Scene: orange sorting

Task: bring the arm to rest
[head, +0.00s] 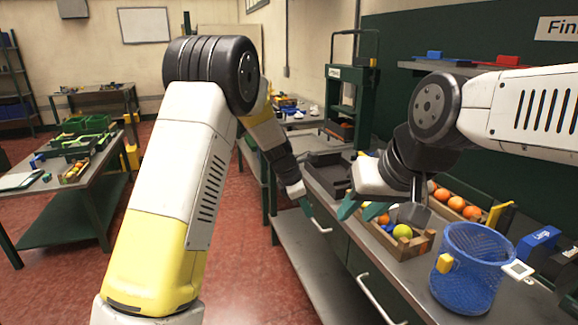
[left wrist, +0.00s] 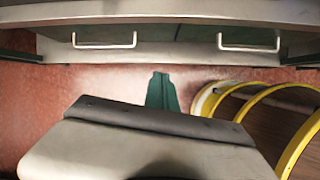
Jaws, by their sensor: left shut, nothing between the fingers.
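My left arm comes in from the left and bends down over the front of the workbench (head: 322,190). Its gripper (head: 306,206) hangs beside the bench front with its green fingers together and nothing between them. In the left wrist view the shut fingers (left wrist: 161,92) point towards the drawer fronts, with red floor below. My right arm reaches in from the right. Its gripper (head: 361,209) is above the bench, near a wooden crate (head: 408,247). Its two green fingers look apart, with no object seen between them.
The crate holds a yellow-green fruit (head: 402,231) and an orange. More oranges (head: 456,203) lie behind it. A blue mesh basket (head: 466,270) stands at the bench's right. Drawer handles (left wrist: 104,42) stick out from the front. Yellow hoops (left wrist: 255,105) stand at right. Open floor (head: 235,270) lies left of the bench.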

